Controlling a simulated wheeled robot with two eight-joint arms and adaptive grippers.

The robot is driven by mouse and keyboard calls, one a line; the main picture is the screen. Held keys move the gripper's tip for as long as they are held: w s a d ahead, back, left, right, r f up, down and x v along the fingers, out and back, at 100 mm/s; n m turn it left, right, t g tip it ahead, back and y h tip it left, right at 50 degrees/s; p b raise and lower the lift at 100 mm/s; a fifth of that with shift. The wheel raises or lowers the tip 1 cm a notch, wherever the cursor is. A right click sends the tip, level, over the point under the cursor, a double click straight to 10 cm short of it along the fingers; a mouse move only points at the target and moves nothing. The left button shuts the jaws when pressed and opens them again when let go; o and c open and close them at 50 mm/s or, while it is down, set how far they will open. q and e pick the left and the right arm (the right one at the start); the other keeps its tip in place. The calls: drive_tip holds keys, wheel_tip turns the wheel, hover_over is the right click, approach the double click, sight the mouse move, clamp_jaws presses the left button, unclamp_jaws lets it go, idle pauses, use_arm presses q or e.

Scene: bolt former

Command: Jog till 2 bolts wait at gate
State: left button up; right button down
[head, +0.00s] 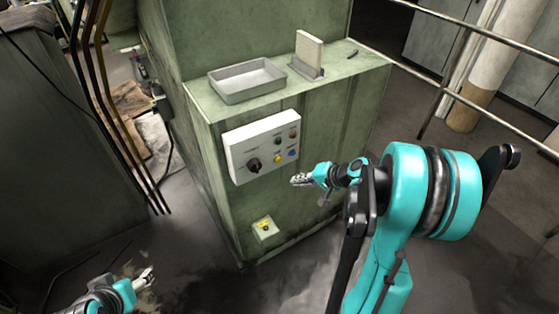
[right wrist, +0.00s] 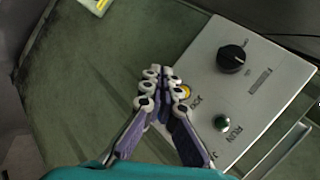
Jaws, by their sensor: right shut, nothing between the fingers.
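The control panel (head: 262,147) is a pale box on the front of the green machine. Its yellow button (head: 277,159), marked JOG in the right wrist view (right wrist: 185,92), is partly covered there by my fingers. My right gripper (head: 296,180) is shut and empty. In the right wrist view its fingertips (right wrist: 158,82) overlap the panel's edge beside the JOG button; I cannot tell whether they touch it. My left gripper (head: 146,276) is low at the left, away from the machine; its jaw state is unclear. I see no bolts and no gate.
The panel also has a black knob (right wrist: 232,57) and a green button (right wrist: 221,123) marked RUN. A grey tray (head: 247,80) and an upright pale plate (head: 308,52) stand on the machine's ledge. Railings (head: 452,88) stand at right.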

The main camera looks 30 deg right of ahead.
drive_tip(key=w, duration=0.7)
drive_tip(key=shift+w+a, duration=0.35)
idle(1.1)
drive_tip(key=shift+w, duration=0.4)
drive_tip(key=shift+w, duration=0.4)
idle(0.6)
drive_tip(key=shift+s, duration=0.15)
idle(2.4)
drive_tip(key=shift+s+b, duration=0.3)
drive_tip(key=shift+s, duration=0.4)
drive_tip(key=shift+s+d, duration=0.2)
drive_tip(key=shift+s, duration=2.3)
